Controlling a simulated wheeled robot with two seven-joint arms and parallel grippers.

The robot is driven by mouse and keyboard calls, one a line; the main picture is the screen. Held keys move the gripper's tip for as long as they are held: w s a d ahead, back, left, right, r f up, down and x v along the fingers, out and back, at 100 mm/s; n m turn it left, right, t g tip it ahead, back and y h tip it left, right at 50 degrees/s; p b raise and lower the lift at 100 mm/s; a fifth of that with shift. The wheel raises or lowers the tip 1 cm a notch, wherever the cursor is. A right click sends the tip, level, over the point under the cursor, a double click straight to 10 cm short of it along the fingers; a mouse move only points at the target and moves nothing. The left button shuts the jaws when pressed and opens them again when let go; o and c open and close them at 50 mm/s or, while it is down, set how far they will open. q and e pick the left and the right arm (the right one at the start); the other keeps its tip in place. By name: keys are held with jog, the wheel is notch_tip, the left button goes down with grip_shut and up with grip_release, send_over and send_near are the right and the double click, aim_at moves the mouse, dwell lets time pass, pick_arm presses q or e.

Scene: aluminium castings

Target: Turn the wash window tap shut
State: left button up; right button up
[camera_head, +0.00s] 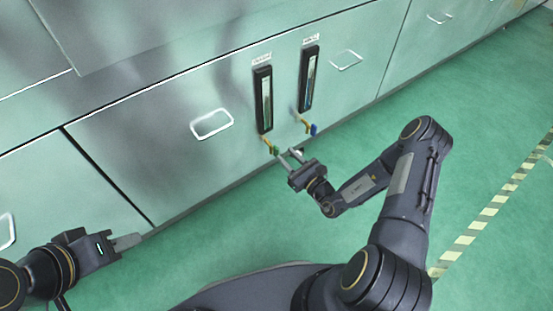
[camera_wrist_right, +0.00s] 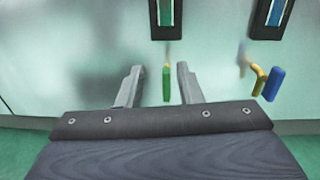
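Two dark-framed sight windows are on the pale green cabinet front: a left window (camera_head: 264,98) and a right window (camera_head: 309,80). Their labels are too small to read, so I cannot tell which is the wash window. Below the left one is a tap with a green handle (camera_head: 275,150); below the right one is a brass tap with a blue handle (camera_head: 313,129). My right gripper (camera_head: 290,156) is open. In its wrist view the green handle (camera_wrist_right: 166,84) hangs upright between the fingers, apart from both. My left gripper (camera_head: 125,242) is far left, empty; its finger gap is unclear.
The blue handle (camera_wrist_right: 273,84) is just right of my right gripper in the wrist view. The green floor (camera_head: 240,230) in front is clear, with a striped line (camera_head: 485,217) at right.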

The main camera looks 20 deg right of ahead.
aim_at(278, 151)
jog(key=shift+m+h, duration=0.6)
jog(key=w+f, duration=0.1)
jog(key=w, duration=0.1)
jog(key=w+a+f+b, duration=0.1)
jog(key=w, duration=0.1)
jog(key=w+a+f+b, duration=0.1)
jog(key=w, duration=0.1)
jog(key=shift+w+a+b, duration=0.15)
jog(key=shift+w+b, duration=0.25)
jog(key=shift+w, duration=0.15)
grip_shut()
